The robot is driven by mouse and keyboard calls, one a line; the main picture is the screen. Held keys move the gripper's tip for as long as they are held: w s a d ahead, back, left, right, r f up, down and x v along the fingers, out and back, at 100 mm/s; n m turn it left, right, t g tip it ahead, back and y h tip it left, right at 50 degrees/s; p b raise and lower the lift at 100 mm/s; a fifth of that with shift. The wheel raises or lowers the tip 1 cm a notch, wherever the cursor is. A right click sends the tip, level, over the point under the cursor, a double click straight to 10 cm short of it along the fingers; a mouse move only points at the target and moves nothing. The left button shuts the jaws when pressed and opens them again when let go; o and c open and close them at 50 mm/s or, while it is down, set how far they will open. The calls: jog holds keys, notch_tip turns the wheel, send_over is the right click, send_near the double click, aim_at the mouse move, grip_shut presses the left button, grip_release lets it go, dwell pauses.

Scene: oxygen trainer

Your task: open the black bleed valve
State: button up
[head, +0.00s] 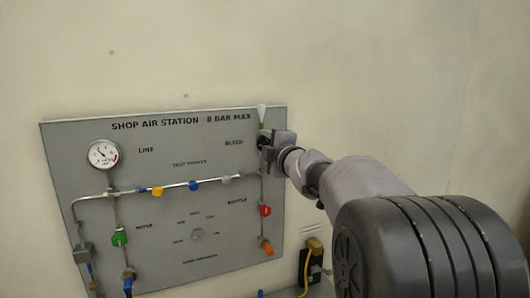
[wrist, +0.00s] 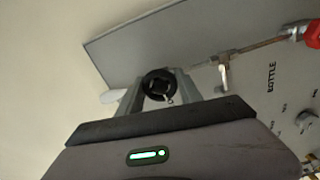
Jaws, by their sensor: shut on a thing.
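The black bleed valve (wrist: 159,85) shows in the wrist view as a round black knob between my gripper's two fingers. In the head view it is at the upper right of the grey panel, by the BLEED label, and my gripper (head: 268,141) covers most of it. My gripper (wrist: 160,92) is shut on the black knob in the wrist view. How far the valve is turned cannot be told.
The grey panel (head: 140,170) carries a gauge (head: 102,154), a green knob (head: 119,239), a red knob (head: 265,211) below my gripper, and yellow, blue and grey knobs along a pipe. A white cone-shaped piece (head: 262,113) is just above the valve. The wall right of the panel is bare.

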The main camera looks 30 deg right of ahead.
jog(key=n+b, duration=0.2)
jog(key=n, duration=0.1)
jog(key=shift+f+n, duration=0.1)
jog(key=shift+n, duration=0.3)
jog(key=n+b, duration=0.2)
jog(key=n, duration=0.2)
jog(key=shift+n, duration=0.3)
jog(key=n+b, duration=0.2)
jog(key=n, duration=0.2)
jog(key=shift+n+b, duration=0.85)
jog(key=shift+n, duration=1.15)
jog(key=o, duration=1.4)
jog(key=shift+c, duration=0.2)
